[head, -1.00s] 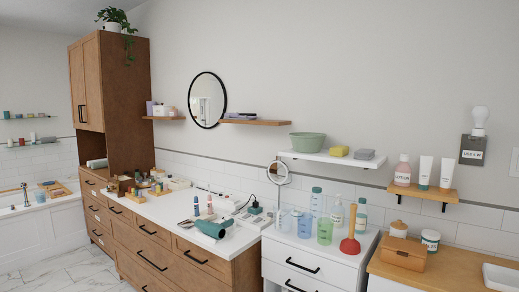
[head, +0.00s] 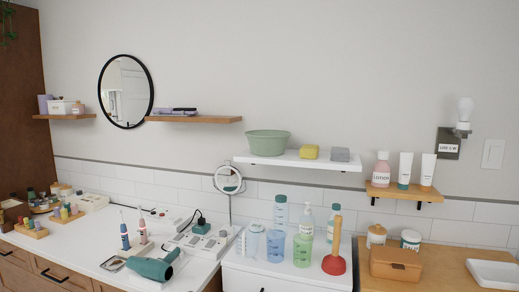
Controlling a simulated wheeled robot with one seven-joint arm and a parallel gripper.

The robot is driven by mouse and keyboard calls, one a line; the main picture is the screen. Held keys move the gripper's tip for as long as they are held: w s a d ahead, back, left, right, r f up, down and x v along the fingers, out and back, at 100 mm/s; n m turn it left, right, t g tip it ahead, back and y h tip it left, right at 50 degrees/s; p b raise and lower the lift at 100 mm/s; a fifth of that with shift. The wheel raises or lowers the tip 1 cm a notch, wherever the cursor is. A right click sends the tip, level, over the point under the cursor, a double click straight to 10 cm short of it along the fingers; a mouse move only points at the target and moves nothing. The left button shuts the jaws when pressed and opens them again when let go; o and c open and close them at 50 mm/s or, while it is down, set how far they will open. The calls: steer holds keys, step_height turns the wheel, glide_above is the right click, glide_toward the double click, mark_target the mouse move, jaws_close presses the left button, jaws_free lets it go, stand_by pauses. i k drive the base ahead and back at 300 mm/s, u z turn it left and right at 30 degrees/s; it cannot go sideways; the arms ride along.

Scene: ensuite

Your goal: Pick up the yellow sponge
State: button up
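The yellow sponge (head: 310,152) sits on a white wall shelf (head: 290,162) in the head view, right of the picture's middle. A green bowl (head: 268,143) stands to its left and a grey block (head: 340,155) lies to its right on the same shelf, with small gaps between them. The sponge is in plain sight with nothing in front of it. My gripper does not show in the head view.
A wooden shelf (head: 405,192) with lotion and tubes is to the right. The air before the sponge is clear.

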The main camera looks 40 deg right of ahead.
mark_target(307, 151)
steer(key=z, duration=0.65)
steer(key=i, duration=0.8)
steer(key=z, duration=0.9)
